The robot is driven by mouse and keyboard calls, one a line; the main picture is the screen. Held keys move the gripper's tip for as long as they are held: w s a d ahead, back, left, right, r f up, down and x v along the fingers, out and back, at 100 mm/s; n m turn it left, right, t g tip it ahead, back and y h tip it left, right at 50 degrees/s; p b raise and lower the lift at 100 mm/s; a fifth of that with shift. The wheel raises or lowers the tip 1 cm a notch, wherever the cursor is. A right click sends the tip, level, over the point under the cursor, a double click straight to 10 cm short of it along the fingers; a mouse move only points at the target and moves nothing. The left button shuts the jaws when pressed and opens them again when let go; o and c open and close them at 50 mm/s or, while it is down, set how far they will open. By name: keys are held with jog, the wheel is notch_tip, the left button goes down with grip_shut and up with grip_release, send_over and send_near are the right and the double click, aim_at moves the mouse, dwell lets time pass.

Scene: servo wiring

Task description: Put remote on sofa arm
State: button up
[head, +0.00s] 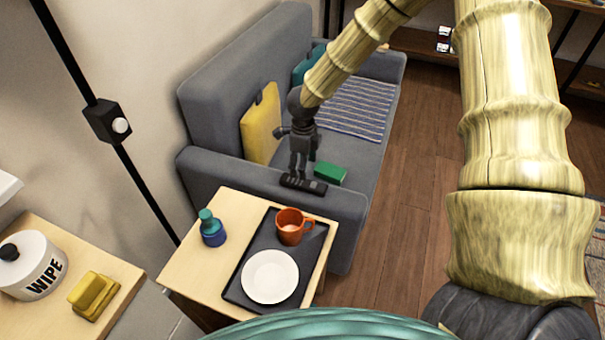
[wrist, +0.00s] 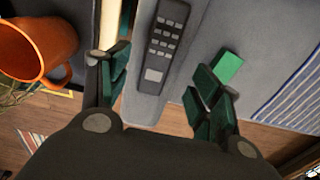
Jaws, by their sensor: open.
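The remote (head: 303,183) is a dark bar with rows of buttons. It lies flat on the near grey sofa arm (head: 235,178), close to its inner edge. In the wrist view the remote (wrist: 164,45) lies on the grey surface, between and beyond my open fingers. My gripper (head: 300,170) is open and empty, pointing down just above the remote; in the wrist view its green-padded fingers (wrist: 160,82) stand apart on either side. I cannot tell the exact gap between fingertips and remote.
A green block (head: 330,174) sits just beside the sofa arm. A side table (head: 185,265) in front bears a dark tray (head: 244,275) with an orange mug (head: 290,228) and white plate (head: 270,276), plus a blue-green bottle (head: 211,228). A yellow cushion (head: 260,125) leans behind my gripper.

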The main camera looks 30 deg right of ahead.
notch_tip(320, 180, up, 4)
jog(key=shift+r, duration=0.25)
dwell(0.5)
